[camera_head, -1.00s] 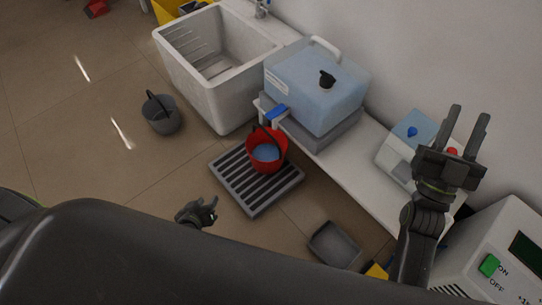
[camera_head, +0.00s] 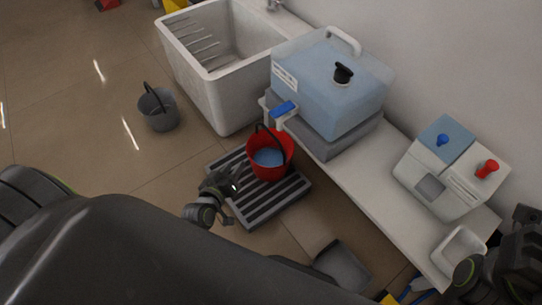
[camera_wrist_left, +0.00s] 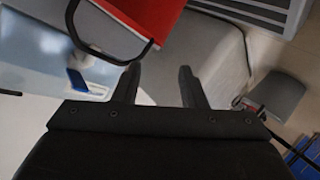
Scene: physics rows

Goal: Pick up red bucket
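The red bucket (camera_head: 283,166) stands upright on a dark slatted grate (camera_head: 248,215) below the faucet of a blue water tank. Light blue water shows inside it, and its black handle is raised. In the left wrist view, part of the red bucket (camera_wrist_left: 152,12) and its dark handle show at the top, beyond the fingertips. My left gripper (camera_head: 228,182) is just left of the bucket, over the grate's edge. Its two fingers (camera_wrist_left: 157,82) are apart with nothing between them. My right arm is at the lower right edge, and its fingers cannot be made out.
The blue tank (camera_head: 325,85) and a dispenser box (camera_head: 450,170) stand on a white bench (camera_head: 365,193) right of the bucket. A white sink (camera_head: 232,95) is behind. A grey bucket (camera_head: 160,112) stands on open floor at left. A grey dustpan (camera_head: 342,268) lies in front.

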